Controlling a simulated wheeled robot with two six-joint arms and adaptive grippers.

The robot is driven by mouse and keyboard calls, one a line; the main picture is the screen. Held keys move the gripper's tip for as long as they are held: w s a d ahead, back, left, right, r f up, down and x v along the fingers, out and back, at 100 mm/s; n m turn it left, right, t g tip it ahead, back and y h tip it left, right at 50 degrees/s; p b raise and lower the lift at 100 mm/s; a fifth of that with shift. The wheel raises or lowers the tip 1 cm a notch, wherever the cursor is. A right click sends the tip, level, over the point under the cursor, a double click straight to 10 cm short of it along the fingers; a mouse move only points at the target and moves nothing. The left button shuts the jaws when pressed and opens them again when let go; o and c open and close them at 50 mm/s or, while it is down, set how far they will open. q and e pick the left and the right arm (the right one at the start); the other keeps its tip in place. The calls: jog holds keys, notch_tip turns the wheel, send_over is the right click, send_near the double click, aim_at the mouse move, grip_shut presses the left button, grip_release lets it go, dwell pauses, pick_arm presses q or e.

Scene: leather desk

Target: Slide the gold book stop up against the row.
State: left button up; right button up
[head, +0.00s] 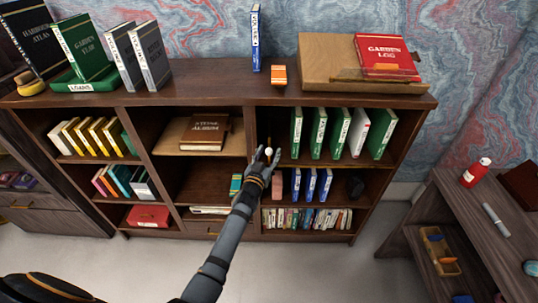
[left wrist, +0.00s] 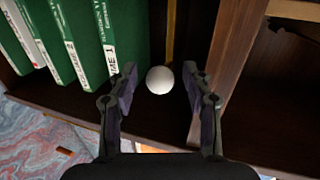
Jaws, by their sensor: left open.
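A white ball (left wrist: 160,80) sits between the fingertips of my open left gripper (left wrist: 160,70), with a gap on each side. A thin gold upright strip (left wrist: 170,35) shows directly behind it, apparently the gold book stop seen edge-on. In the head view my left gripper (head: 266,158) reaches into the left part of the upper right compartment, with the white ball (head: 268,151) at its tips. The row of green books (head: 319,132), with one white book (head: 358,132) among them, stands to its right, across a gap. My right gripper is not in view.
A wooden divider (left wrist: 238,65) stands close beside the gripper in the left wrist view. The shelf below holds blue books (head: 310,184) and a pink block (head: 295,184). The bookcase top carries a blue book (head: 255,40), an orange box (head: 278,75) and a red book (head: 386,56).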

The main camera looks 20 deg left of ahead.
pick_arm(q)
jog(key=shift+w, duration=0.4)
grip_shut()
